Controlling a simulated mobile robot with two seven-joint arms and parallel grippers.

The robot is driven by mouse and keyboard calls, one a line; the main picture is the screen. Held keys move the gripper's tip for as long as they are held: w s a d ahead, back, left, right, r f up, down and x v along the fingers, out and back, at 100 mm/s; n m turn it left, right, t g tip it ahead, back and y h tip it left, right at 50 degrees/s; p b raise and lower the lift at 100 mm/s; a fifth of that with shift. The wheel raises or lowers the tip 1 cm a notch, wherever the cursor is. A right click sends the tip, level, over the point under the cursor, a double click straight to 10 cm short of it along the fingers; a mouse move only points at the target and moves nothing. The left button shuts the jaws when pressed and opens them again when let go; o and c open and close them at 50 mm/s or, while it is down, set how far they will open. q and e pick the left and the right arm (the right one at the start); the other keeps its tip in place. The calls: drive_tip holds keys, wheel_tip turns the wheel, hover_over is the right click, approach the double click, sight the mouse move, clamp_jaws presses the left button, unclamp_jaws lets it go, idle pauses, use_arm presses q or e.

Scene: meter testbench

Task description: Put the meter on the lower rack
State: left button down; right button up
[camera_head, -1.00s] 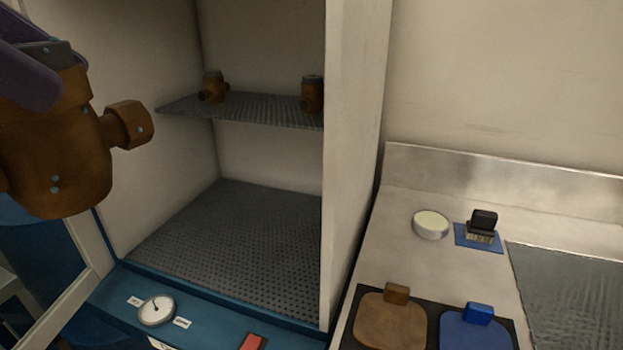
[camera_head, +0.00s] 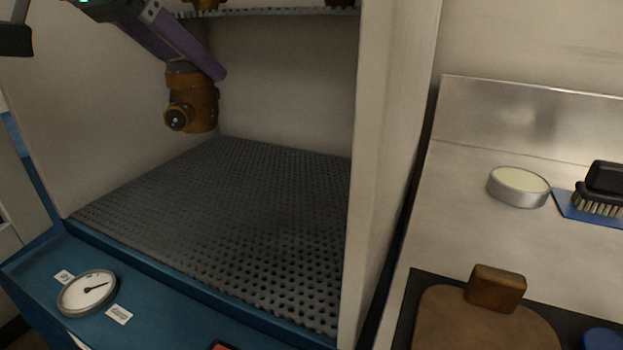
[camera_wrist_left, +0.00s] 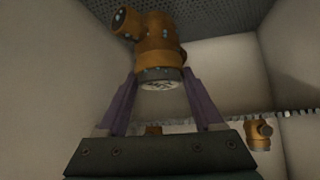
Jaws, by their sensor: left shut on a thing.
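The orange-brown meter (camera_head: 195,98) hangs in my left gripper (camera_head: 200,66), inside the cabinet. It is upright in the head view, above the back left of the lower rack (camera_head: 240,195), a dark perforated shelf that is bare. A gap shows between the meter and the rack. In the left wrist view the purple fingers are shut on the dark end of the meter (camera_wrist_left: 155,48). The lower rack (camera_wrist_left: 205,12) shows at the top of that view. My right gripper is not in view.
The upper rack (camera_head: 280,13) is above, with other meters on it, one of them also in the left wrist view (camera_wrist_left: 258,134). The cabinet's right wall (camera_head: 385,150) stands beside a counter with a round tin (camera_head: 518,187) and a brush (camera_head: 602,188). A gauge (camera_head: 87,292) sits in front.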

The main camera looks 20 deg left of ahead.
use_arm(q)
wheel_tip(320, 180, down, 19)
drive_tip(key=b, duration=0.4)
drive_tip(key=shift+r, duration=0.1)
drive_tip(key=shift+c, duration=0.2)
unclamp_jaws()
drive_tip(key=shift+f, duration=0.2)
